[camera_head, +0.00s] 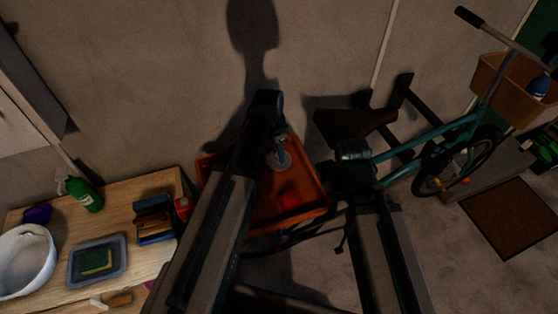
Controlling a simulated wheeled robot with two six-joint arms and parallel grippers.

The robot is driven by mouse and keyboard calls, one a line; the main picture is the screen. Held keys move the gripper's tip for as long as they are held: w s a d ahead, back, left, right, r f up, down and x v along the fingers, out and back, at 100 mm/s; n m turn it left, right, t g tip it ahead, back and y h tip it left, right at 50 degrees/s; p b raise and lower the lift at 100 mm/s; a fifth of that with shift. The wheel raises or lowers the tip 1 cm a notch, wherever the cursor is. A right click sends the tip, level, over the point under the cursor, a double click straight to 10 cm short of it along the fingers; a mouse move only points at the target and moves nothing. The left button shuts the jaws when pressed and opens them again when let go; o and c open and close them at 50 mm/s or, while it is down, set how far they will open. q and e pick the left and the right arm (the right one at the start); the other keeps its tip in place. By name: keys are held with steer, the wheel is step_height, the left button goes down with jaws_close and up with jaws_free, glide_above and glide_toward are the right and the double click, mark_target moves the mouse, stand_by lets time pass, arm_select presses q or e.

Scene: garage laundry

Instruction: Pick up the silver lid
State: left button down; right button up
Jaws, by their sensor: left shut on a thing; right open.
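The silver lid (271,162) shows as a small, round, greyish shape over the orange tray (314,189). My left gripper (281,146) comes down on it from above and is shut on it. The fingers hide part of the lid, and I cannot tell whether it touches the tray. My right gripper (355,152) is open, to the right of the tray and below the bicycle saddle. Its fingertips are dark and hard to make out.
A red item (290,199) lies in the tray. The wooden table (118,199) at left holds a white basin (26,262), a green bottle (84,194), a sponge tray (98,261) and a brush (118,301). A teal bicycle (432,134) stands at right near the wall.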

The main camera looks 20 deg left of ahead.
arm_select(q)
steer(key=shift+r, duration=0.15)
step_height(320, 180, up, 10)
steer(key=p, duration=1)
steer(key=shift+f, duration=0.2)
